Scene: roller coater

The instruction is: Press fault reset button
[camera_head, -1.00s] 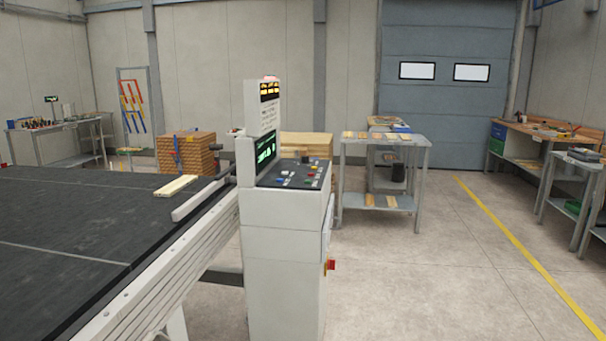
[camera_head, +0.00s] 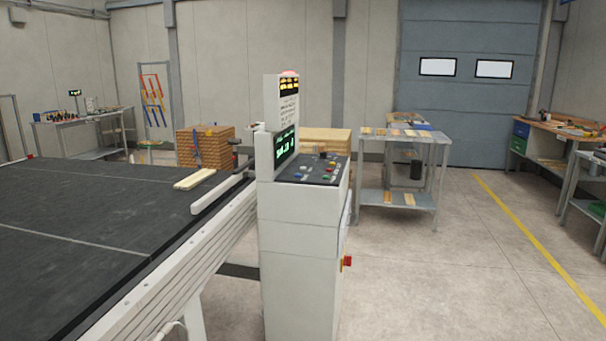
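The control console (camera_head: 300,245) is a pale cabinet standing at the end of the machine table, near the middle of the view. Its sloped dark button panel (camera_head: 312,170) carries several small coloured buttons, among them blue, red, green and white ones. I cannot read their labels, so I cannot tell which is the fault reset button. A green-lit screen (camera_head: 285,146) stands upright behind the panel, with amber displays (camera_head: 289,85) and a glowing red lamp (camera_head: 289,73) above. A red knob (camera_head: 346,261) sits on the cabinet's right side. Neither gripper is in view.
The long dark machine table (camera_head: 90,215) with a pale side rail fills the left. A light board (camera_head: 195,179) lies on it. A grey metal table (camera_head: 405,145) stands behind the console on the right. The floor (camera_head: 430,280) right of the console is clear.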

